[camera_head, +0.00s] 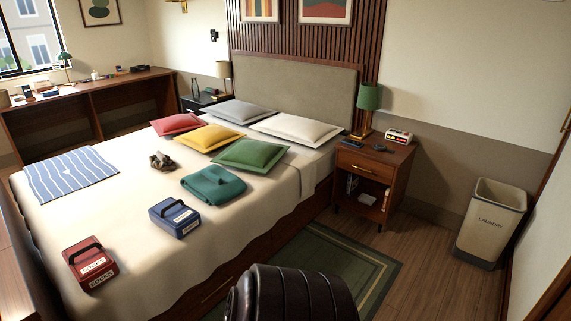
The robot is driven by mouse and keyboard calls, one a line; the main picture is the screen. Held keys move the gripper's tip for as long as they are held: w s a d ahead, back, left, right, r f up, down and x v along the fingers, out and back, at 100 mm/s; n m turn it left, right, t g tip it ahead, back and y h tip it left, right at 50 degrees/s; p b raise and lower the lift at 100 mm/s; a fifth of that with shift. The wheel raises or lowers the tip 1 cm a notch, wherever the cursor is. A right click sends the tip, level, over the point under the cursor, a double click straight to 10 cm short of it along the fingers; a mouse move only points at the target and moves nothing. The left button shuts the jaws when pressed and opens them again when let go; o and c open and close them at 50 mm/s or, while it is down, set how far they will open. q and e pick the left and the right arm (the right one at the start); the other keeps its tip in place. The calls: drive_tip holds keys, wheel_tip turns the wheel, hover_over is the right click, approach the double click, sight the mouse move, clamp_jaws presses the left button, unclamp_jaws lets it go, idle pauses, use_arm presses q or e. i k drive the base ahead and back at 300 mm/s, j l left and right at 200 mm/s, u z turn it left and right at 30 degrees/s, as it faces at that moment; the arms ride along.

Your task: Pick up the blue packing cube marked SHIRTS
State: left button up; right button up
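The blue packing cube (174,217) lies on the cream bedspread, near the middle of the bed's near half. It has a dark carry handle on top and pale labels whose lettering is too small for me to read surely. A red packing cube (90,264) with a handle and labels that seem to read SOCKS lies to its left and nearer to me. Neither of my grippers shows in the head view, and nothing is touching the blue cube.
A folded teal cloth (213,185) lies just behind the blue cube. Beyond it are several cushions and a small brown item (161,160). A striped blue cloth (71,175) is at left. A nightstand (371,180) and laundry bin (490,224) stand right of the bed (140,273).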

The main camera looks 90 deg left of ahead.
sight(171, 215)
drive_tip(key=j+u, duration=0.1)
drive_tip(key=u, duration=4.05)
